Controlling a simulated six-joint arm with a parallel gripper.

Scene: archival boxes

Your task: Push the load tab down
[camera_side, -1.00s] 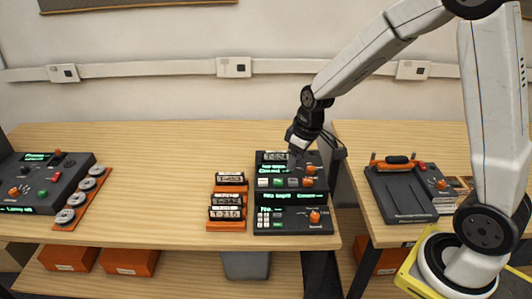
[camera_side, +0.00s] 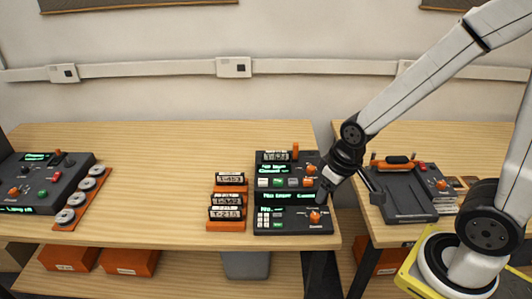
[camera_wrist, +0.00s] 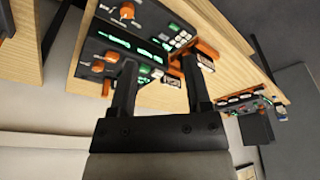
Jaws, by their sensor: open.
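The dark console (camera_side: 265,223) stands on the wooden table, with green displays, buttons and orange knobs. An orange tab (camera_side: 295,151) sticks up at its back edge, beside a labelled cartridge (camera_side: 274,156); it looks like the load tab. In the wrist view, a small orange piece (camera_wrist: 106,88) at the console's edge may be this tab.
A rack (camera_side: 226,225) of labelled cartridges stands left of the console. Another console with reels (camera_side: 71,200) is at far left. A dark tray device (camera_side: 405,200) with an orange handle is on the right table, past a gap. The middle of the left table is clear.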

